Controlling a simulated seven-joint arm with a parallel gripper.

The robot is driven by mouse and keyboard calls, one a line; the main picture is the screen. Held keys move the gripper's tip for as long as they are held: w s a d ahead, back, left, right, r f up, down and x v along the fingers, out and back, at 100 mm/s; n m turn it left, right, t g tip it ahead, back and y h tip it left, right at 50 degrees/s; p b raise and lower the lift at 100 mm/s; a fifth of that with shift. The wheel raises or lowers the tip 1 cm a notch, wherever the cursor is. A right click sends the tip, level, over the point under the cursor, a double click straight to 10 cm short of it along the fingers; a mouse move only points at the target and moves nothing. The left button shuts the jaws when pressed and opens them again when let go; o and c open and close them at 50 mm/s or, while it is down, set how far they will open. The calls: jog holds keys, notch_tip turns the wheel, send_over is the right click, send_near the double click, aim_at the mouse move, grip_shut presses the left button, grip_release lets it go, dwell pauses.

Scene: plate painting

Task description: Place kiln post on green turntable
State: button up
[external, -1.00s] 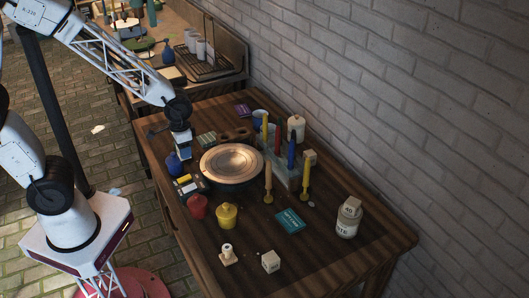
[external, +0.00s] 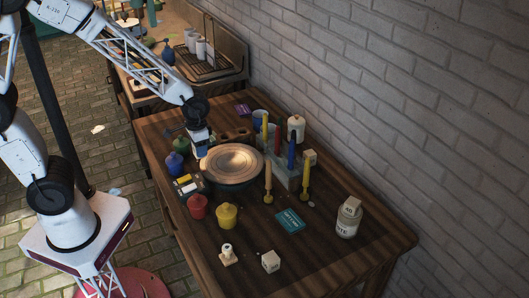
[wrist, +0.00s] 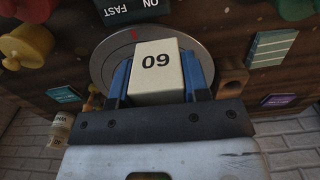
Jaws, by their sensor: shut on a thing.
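The kiln post is a cream block marked 60 or 09 (wrist: 157,66) in the wrist view. My gripper (wrist: 156,88) is shut on it, with a blue finger on each side. In the external view my gripper (external: 202,148) is at the far left edge of a round turntable (external: 232,160) with a tan, ringed top. The turntable's top looks grey with a red mark in the wrist view (wrist: 103,58), behind the post. Its green colour is not clear. The post is hard to make out in the external view, and its gap to the turntable cannot be judged.
Blue (external: 174,163), green (external: 181,145), red (external: 197,206) and yellow (external: 226,215) jars stand left and in front of the turntable. Coloured candles (external: 291,150) stand to its right. A wooden block with holes (external: 236,134) lies behind it.

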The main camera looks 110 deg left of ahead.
send_over(229, 159)
jog(key=shift+w+d+f, duration=0.1)
jog(key=shift+f, duration=0.4)
jog(key=shift+f, duration=0.1)
jog(key=shift+f, duration=1.65)
jog(key=shift+f, duration=0.15)
jog(key=o, duration=1)
notch_tip(229, 159, up, 12)
jog(key=shift+r, duration=0.15)
